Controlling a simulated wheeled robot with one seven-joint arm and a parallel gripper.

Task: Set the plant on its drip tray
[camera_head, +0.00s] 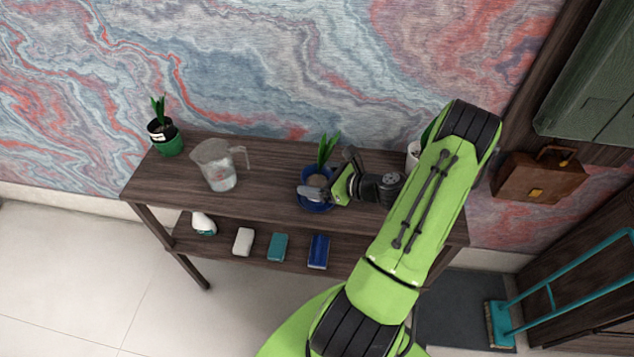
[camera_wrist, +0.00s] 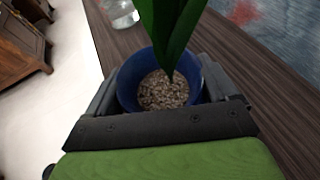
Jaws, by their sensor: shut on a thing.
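The plant has long green leaves (camera_head: 328,147) and stands in a blue pot (camera_head: 310,207) filled with gravel, at the middle of the desk's top. In the wrist view its pot (camera_wrist: 130,84) sits between my two dark fingers, with the leaves rising toward the top of the picture. My gripper (camera_head: 328,178) comes in from the right and is shut on the pot, one finger on each side. The pot looks about upright. I cannot tell a drip tray apart from the blue pot, nor see whether the pot's base touches the wood.
A clear jug (camera_head: 218,170) stands left of the plant. A second plant in a green pot (camera_head: 166,140) stands at the left end. A white pot (camera_head: 413,153) is partly hidden behind my arm. The lower shelf holds a spray bottle (camera_head: 203,224) and several blocks.

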